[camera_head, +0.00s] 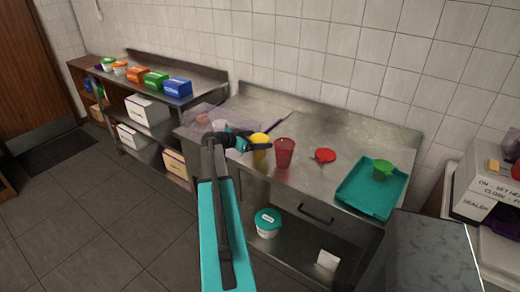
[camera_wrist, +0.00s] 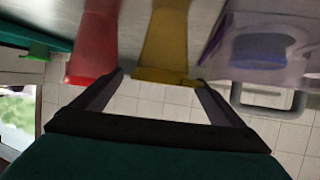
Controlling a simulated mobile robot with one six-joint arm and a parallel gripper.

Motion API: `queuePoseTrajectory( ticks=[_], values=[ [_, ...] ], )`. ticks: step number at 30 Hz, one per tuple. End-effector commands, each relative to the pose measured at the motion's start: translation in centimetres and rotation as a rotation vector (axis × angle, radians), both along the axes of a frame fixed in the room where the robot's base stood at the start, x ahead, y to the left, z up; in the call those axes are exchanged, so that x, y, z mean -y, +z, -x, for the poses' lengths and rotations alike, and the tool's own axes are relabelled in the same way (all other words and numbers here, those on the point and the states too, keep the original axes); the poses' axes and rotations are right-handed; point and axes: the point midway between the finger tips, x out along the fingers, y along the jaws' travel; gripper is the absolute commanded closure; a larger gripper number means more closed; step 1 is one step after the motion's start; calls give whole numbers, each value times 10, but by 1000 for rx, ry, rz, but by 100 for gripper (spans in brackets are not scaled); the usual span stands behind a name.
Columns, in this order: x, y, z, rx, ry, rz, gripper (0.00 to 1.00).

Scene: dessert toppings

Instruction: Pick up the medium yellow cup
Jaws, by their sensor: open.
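The yellow cup (camera_head: 259,139) stands on the steel counter near its front edge, left of the red cup (camera_head: 285,152). My gripper (camera_head: 262,148) is at the yellow cup and partly covers it in the head view. In the wrist view, which looks upside down, my open gripper (camera_wrist: 161,79) has the yellow cup (camera_wrist: 166,40) ahead, in line with the gap between its fingers. The red cup (camera_wrist: 93,40) is close beside the left finger there. I cannot tell whether a finger touches either cup.
A red lid (camera_head: 325,156) and a teal tray (camera_head: 355,198) with a green cup (camera_head: 383,168) are to the right. Clear plastic bags or wrap (camera_head: 198,112) lie left of the cups. The counter (camera_head: 330,125) behind the red cup is clear. A white tub (camera_head: 267,231) stands below.

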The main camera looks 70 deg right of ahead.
Motion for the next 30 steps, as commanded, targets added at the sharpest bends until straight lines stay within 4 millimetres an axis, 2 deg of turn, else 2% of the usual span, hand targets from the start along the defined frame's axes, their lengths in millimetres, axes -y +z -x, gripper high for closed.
queuePoseTrajectory(
  ticks=[3,4,13,30],
  values=[
    [0,0,0,0,0,0,7],
    [0,0,0,0,0,0,11],
    [0,0,0,0,0,-1,61],
    [0,5,0,1,-1,-1,61]
  ],
)
